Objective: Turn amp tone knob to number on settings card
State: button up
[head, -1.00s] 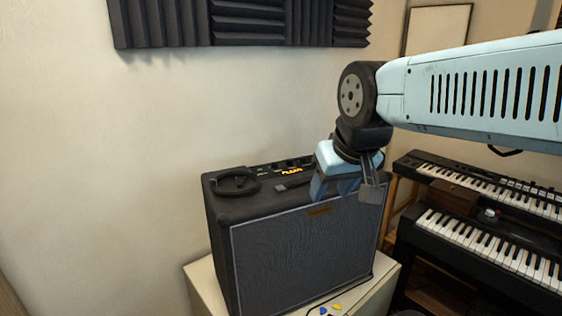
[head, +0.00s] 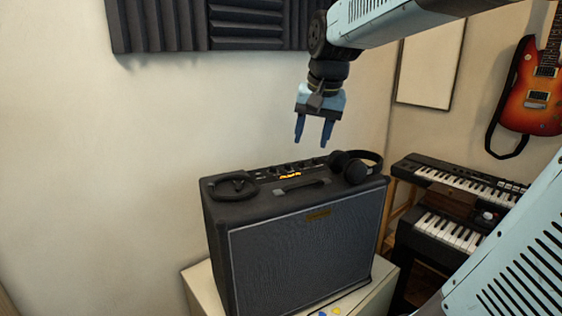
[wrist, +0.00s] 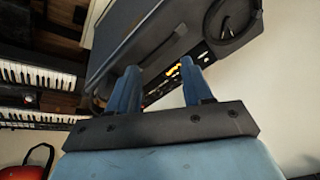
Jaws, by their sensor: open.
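The black amp (head: 300,245) stands upright on a pale cabinet in the head view. Its control panel with several knobs (head: 293,167) and an orange-lit strip (head: 290,176) runs along the back of its top. I cannot tell which knob is the tone knob, and the numbers are too small to read. My gripper (head: 313,145) is open and empty, pointing down above the panel, apart from it. In the wrist view, the two blue fingers (wrist: 158,88) are spread, with the amp (wrist: 140,40) and part of its panel beyond them. I see no settings card that I can make out.
Black headphones (head: 355,168) lie on the amp's top right. Keyboards (head: 455,185) and a red guitar (head: 535,95) are at the right. The pale cabinet (head: 200,290) has small colored picks at its front.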

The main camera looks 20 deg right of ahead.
jog(key=w+d+m+g, duration=0.25)
jog(key=w+m, duration=0.25)
jog(key=w, duration=1.1)
jog(key=m+g, duration=0.1)
jog(key=m, duration=0.3)
send_over(287, 164)
notch_tip(287, 164, down, 5)
notch_tip(287, 164, down, 13)
jog(key=shift+w+d+f, duration=0.1)
jog(key=shift+w, duration=0.05)
grip_shut()
